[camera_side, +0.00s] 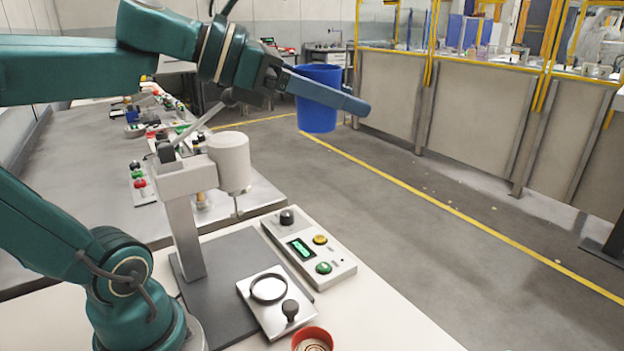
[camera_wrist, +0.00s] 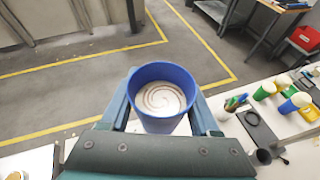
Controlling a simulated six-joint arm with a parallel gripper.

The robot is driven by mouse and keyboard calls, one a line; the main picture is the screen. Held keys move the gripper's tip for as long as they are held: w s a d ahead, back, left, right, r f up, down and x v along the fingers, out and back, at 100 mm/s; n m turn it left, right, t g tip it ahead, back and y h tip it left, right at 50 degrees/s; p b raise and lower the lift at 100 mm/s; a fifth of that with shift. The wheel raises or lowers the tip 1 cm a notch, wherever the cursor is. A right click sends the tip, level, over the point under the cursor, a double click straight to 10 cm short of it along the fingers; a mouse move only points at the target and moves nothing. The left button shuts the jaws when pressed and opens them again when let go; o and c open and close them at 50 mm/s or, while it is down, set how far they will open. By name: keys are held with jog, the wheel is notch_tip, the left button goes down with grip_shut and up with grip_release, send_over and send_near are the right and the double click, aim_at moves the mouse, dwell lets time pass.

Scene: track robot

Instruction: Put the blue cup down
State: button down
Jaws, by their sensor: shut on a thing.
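The blue cup (camera_side: 318,112) is upright in my gripper (camera_side: 350,100), high above the worktop and toward its far edge in the side view. In the wrist view, the blue cup (camera_wrist: 150,74) sits between the two fingers of my gripper (camera_wrist: 163,95), which are shut on its sides. A pale brown-and-white swirl shows inside the cup. The near finger crosses the cup in the side view, and the far finger is mostly hidden.
A stand with a white cylinder head (camera_side: 230,162) rises from a dark base plate. Beside it are a control box (camera_side: 308,250), a metal plate with a ring and black knob (camera_side: 275,303), and a red cup (camera_side: 312,340). The pale worktop (camera_side: 385,325) is clear at front right.

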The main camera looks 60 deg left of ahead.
aim_at(384, 332)
jog(key=w+d+f+m+g+h, duration=0.4)
jog(key=d+m+g+h, duration=0.2)
jog(key=d+m+h, duration=0.1)
jog(key=shift+d+m+g+h, duration=0.3)
jog(key=shift+d+m+h, duration=0.1)
jog(key=shift+d+m, duration=0.65)
jog(key=shift+w+f, duration=0.1)
notch_tip(384, 332, down, 28)
jog(key=shift+r, duration=0.2)
jog(key=shift+f, duration=0.15)
jog(key=shift+c, duration=0.6)
grip_release()
